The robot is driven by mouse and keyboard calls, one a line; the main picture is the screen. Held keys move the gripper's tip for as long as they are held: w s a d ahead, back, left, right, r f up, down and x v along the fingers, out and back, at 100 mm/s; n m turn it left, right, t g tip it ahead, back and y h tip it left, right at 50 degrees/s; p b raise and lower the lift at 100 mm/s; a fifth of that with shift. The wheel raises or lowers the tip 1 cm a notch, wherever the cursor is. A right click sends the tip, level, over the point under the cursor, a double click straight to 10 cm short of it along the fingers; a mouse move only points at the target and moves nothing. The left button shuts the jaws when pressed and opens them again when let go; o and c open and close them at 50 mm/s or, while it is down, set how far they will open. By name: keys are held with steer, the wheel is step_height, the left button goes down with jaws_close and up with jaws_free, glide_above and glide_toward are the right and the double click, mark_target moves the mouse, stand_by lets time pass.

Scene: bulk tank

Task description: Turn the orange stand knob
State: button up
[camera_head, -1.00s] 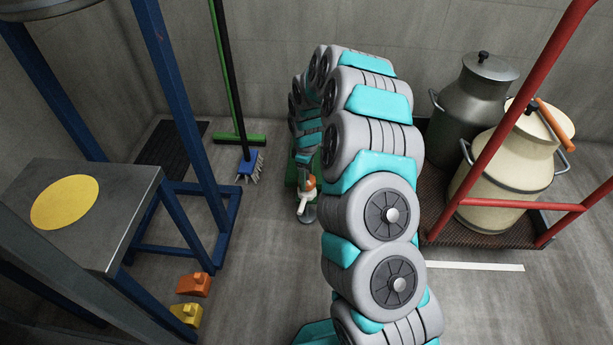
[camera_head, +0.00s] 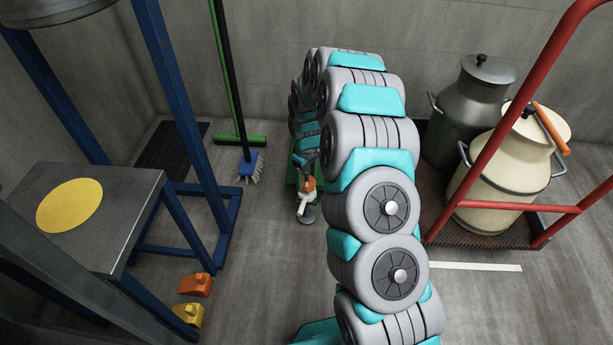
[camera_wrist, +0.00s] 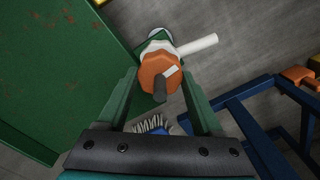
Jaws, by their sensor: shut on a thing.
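The orange knob (camera_wrist: 157,68) is faceted, with a pale mark on its face and a dark stub pointing toward the camera. It sits on a white and green fitting with a white spout (camera_wrist: 198,45) pointing to the right in the wrist view. My gripper (camera_wrist: 160,76) is shut on the knob, with one green finger on either side of it. In the head view the knob (camera_head: 309,184) shows small, above the white spout and left of my arm. My gripper is mostly hidden behind my arm there.
A rusty green panel (camera_wrist: 60,60) lies close left of my gripper in the wrist view. A blue frame (camera_head: 184,125) with a grey table (camera_head: 120,205) stands left. A broom (camera_head: 250,166) leans at the back wall. Milk cans (camera_head: 508,165) stand on a red-railed trolley (camera_head: 560,207) at right.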

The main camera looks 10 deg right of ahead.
mark_target(306, 180)
steer(key=shift+m, duration=1.1)
steer(key=o, duration=1.4)
steer(key=shift+c, duration=0.2)
steer(key=shift+r, duration=0.1)
step_height(306, 180, up, 8)
steer(key=shift+f+p, duration=0.25)
steer(key=shift+p, duration=0.25)
